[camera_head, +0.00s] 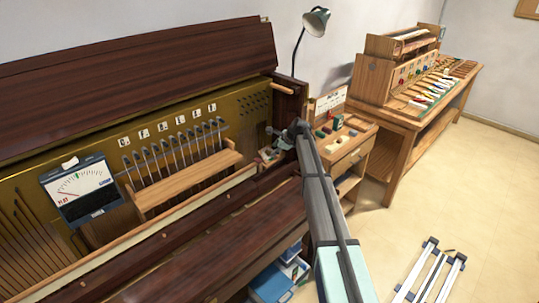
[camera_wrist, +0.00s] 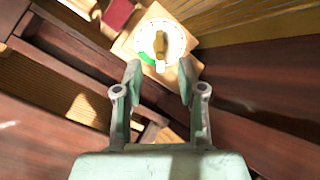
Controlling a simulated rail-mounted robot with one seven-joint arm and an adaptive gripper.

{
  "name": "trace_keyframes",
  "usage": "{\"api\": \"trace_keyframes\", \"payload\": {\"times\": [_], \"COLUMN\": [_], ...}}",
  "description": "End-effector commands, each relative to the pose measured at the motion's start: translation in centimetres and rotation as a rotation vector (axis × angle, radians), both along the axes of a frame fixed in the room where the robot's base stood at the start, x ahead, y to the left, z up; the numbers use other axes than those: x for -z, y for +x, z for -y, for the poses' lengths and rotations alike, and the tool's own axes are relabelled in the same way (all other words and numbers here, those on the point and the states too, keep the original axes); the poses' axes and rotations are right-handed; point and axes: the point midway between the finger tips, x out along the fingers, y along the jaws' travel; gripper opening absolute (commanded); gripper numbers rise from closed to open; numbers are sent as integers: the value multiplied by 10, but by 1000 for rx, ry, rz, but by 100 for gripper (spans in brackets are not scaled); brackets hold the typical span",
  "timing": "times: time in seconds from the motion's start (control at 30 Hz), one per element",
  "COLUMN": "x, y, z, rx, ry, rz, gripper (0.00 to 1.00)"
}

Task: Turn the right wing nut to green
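A brass-coloured wing nut (camera_wrist: 161,45) stands in the middle of a round white dial (camera_wrist: 148,28) on a square wooden block in the wrist view. A green band marks the dial's lower left edge, and a small white tab lies at its bottom edge, just right of the green. My gripper (camera_wrist: 160,70) is open and empty, its fingertips on either side of the dial's lower part, with the wing nut ahead of them. I cannot tell how far above the dial the fingertips are. In the head view my gripper (camera_head: 277,138) is at the piano's right end; the wing nut is not clear there.
A red block (camera_wrist: 118,14) lies beside the dial. In the head view a meter (camera_head: 79,190) and a wooden rail (camera_head: 190,177) with metal rods occupy the piano's open front. A dark post (camera_head: 290,103), a lamp (camera_head: 315,20) and a small bench (camera_head: 352,148) are near my arm.

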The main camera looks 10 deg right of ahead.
Motion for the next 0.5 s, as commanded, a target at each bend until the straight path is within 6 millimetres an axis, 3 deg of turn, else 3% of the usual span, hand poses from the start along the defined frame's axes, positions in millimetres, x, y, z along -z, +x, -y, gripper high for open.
{"api": "trace_keyframes", "payload": {"times": [0.5], "x": [12], "y": [8], "z": [-5], "rx": [0], "ry": [0], "rz": [0], "gripper": [40]}}
